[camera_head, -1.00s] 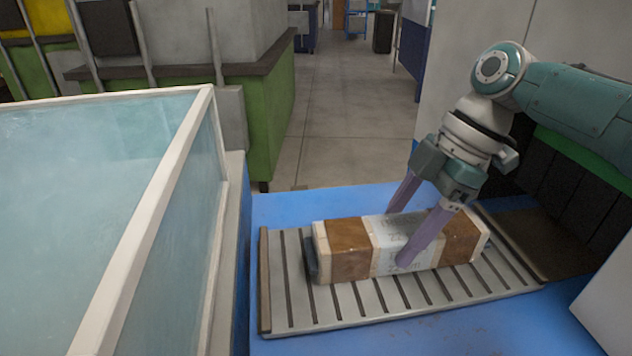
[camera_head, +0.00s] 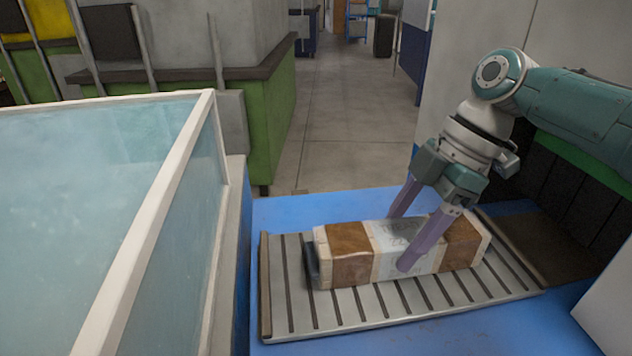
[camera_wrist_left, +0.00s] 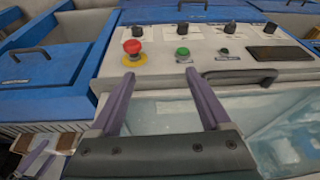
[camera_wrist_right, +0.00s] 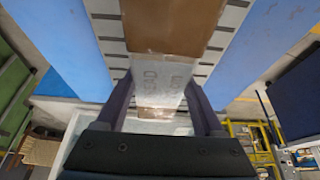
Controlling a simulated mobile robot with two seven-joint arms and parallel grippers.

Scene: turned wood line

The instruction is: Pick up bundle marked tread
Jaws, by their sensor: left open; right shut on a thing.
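A long wooden bundle (camera_head: 351,266) with brown bands and a pale label wrap (camera_head: 386,262) lies on a grey slatted rack (camera_head: 290,322). A dark piece is at its left end. My right gripper (camera_head: 405,232) is shut on the bundle at its label, one finger on each long side. In the right wrist view, the label (camera_wrist_right: 158,76) shows between the fingers; its faint lettering is only partly readable. The bundle appears to rest on the slats; I cannot tell if there is a gap. My left gripper (camera_wrist_left: 160,105) is open and empty, near a control panel (camera_wrist_left: 208,48).
A glass-walled tank (camera_head: 120,270) with a pale frame stands left of the rack. The rack lies on a blue surface (camera_head: 290,208). A green-sided bench (camera_head: 262,130) stands behind. A grey floor aisle (camera_head: 345,130) is open beyond.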

